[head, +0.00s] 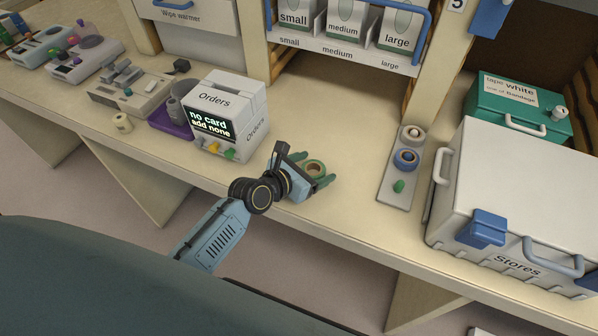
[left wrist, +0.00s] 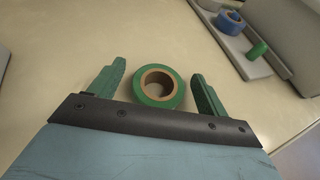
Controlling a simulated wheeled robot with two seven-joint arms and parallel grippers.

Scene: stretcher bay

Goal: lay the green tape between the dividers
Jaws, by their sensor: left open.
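The green tape (head: 316,165) is a roll with a brown cardboard core, lying flat on the bench top. It also shows in the left wrist view (left wrist: 178,92). My left gripper (head: 311,171) is open, with its green fingers on either side of the roll; in the left wrist view the left gripper (left wrist: 159,72) shows gaps between both fingers and the tape. A grey tray (head: 394,192) to the right holds a white roll (head: 413,133), a blue roll (head: 405,157) and a green peg (head: 399,186). I cannot make out dividers clearly. My right gripper is not in view.
The white Orders box (head: 238,97) stands left of my left gripper, and the large white Stores case (head: 520,190) right of the tray. A green case (head: 520,105) stands behind it. Bench top between the tape and the tray is clear.

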